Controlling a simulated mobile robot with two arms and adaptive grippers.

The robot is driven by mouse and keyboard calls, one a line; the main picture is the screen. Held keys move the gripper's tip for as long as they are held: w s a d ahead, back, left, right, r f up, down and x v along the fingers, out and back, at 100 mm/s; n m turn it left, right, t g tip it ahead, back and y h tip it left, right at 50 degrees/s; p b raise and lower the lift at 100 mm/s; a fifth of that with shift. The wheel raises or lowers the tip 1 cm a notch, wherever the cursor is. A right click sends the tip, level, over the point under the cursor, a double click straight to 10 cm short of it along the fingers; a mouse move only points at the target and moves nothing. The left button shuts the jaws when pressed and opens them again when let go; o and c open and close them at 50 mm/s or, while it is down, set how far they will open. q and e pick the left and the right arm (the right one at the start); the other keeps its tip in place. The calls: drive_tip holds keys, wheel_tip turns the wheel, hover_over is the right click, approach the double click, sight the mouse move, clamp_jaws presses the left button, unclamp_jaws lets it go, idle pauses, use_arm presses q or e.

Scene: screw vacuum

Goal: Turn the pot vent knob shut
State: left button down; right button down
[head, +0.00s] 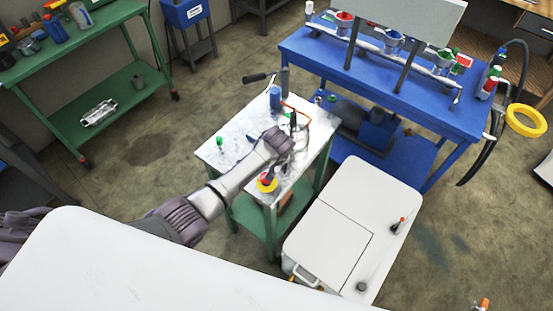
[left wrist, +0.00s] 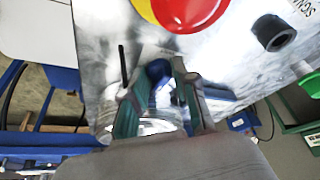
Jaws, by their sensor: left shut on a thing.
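My left gripper (head: 286,142) reaches over the small metal-topped table onto the pot (head: 305,132), which is mostly hidden by the hand in the head view. In the left wrist view, the two fingers of the gripper (left wrist: 155,85) stand on either side of a small dark blue knob (left wrist: 158,70), which looks like the vent knob. The gripper is shut on it. The clear, shiny pot wall (left wrist: 150,122) shows below the fingers. The knob's turned angle cannot be told. My right gripper is in neither view.
A red and yellow round part (head: 267,182) sits near the table's front edge. A blue cylinder (head: 275,97) stands behind the pot. A blue bench (head: 430,98) and a white-topped cabinet (head: 330,240) stand close on the right.

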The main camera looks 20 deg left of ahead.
use_arm(q)
drive_tip(key=shift+r, duration=0.1)
drive_tip(key=c, duration=0.9)
unclamp_jaws()
